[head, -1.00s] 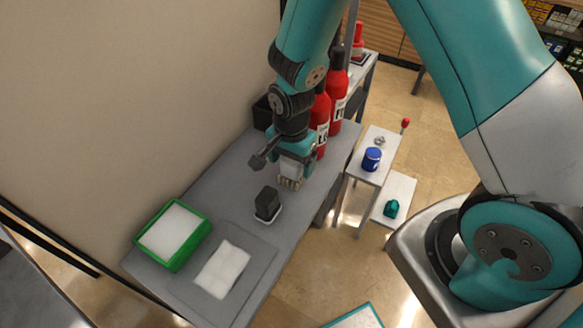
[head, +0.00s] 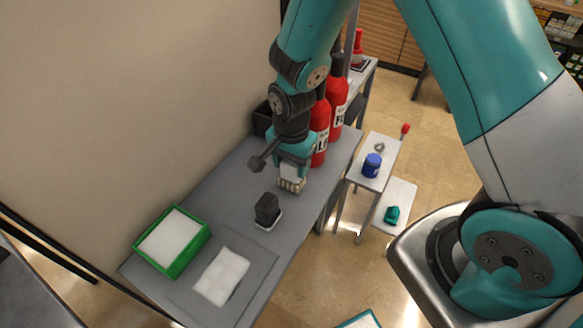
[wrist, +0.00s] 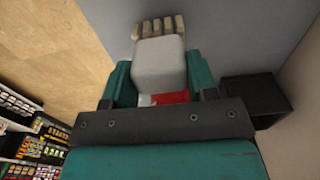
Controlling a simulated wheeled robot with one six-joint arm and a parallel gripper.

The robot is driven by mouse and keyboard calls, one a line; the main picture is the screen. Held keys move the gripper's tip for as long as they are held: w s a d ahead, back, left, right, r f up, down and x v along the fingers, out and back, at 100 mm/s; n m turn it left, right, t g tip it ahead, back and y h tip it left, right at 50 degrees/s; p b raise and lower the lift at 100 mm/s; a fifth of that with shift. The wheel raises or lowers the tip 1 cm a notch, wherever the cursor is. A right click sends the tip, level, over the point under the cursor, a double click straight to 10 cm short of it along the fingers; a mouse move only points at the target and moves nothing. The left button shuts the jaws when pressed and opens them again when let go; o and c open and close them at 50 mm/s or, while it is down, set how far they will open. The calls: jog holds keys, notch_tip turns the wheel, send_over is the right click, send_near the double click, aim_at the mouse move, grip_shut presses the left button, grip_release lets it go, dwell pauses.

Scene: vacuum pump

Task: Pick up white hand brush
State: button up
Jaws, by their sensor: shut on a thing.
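The white hand brush (head: 291,174) is on the grey table, below my gripper (head: 292,166) in the head view. In the wrist view, the brush (wrist: 160,62) has a pale block body with a row of beige bristles at its far end. My gripper (wrist: 161,76) has its teal fingers on both sides of the brush body and is shut on it. The bristle end sticks out beyond the fingers. I cannot tell whether the bristles still touch the table.
A dark block on a white base (head: 267,210) stands nearer on the table. A green-rimmed tray (head: 151,262) and a white cloth (head: 221,276) lie at the near end. Red extinguishers (head: 337,101) stand close behind my gripper. A black box (wrist: 254,97) is beside it.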

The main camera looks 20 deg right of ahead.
notch_tip(320, 180, up, 19)
jog(key=b, duration=0.2)
jog(key=shift+f, duration=0.2)
